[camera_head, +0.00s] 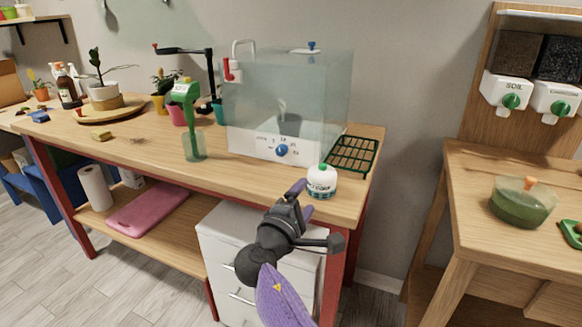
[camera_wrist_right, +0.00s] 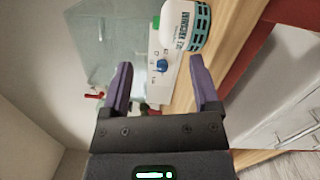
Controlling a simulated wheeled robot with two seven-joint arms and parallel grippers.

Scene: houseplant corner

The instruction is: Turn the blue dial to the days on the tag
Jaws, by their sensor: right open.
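The blue dial (camera_head: 281,150) is on the white front panel (camera_head: 262,146) of a clear box on the wooden bench. Marks ring the dial, too small to read. In the right wrist view the dial (camera_wrist_right: 162,66) appears between my fingertips, farther off. My right gripper (camera_head: 303,199) is open and empty, at the bench's front edge, short of the dial and apart from it. A green stake with a pale label (camera_head: 181,91) stands in a clear cup left of the box; its writing is unreadable, and I cannot tell whether it is the tag. My left gripper is out of view.
A white round container with a green top (camera_head: 321,181) stands close to my right gripper, at the bench's front right. A green grid tray (camera_head: 352,154) lies right of the box. The bench before the panel is clear.

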